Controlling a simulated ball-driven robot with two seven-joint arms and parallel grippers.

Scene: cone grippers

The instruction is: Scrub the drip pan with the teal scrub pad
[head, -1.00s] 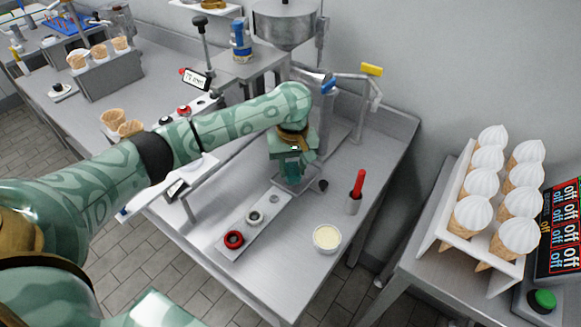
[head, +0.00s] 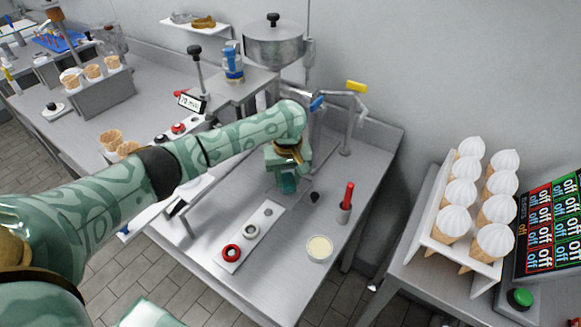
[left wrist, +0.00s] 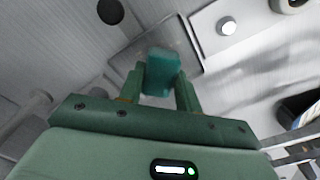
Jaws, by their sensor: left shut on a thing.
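My left gripper (head: 288,183) is low over the steel table, under the hopper machine. In the left wrist view the teal scrub pad (left wrist: 163,72) sits between its two green fingers, which are shut on it. In the head view the gripper hides most of the pad. The drip pan (left wrist: 170,38) seems to be the grey, slightly stained patch just beyond the pad in the left wrist view. The gripper covers it in the head view. I cannot tell whether the pad touches it. My right gripper is not in view.
A grey plate with rings, one of them red (head: 231,253), lies in front of the gripper. A rack of cones (head: 437,238) is farther right.

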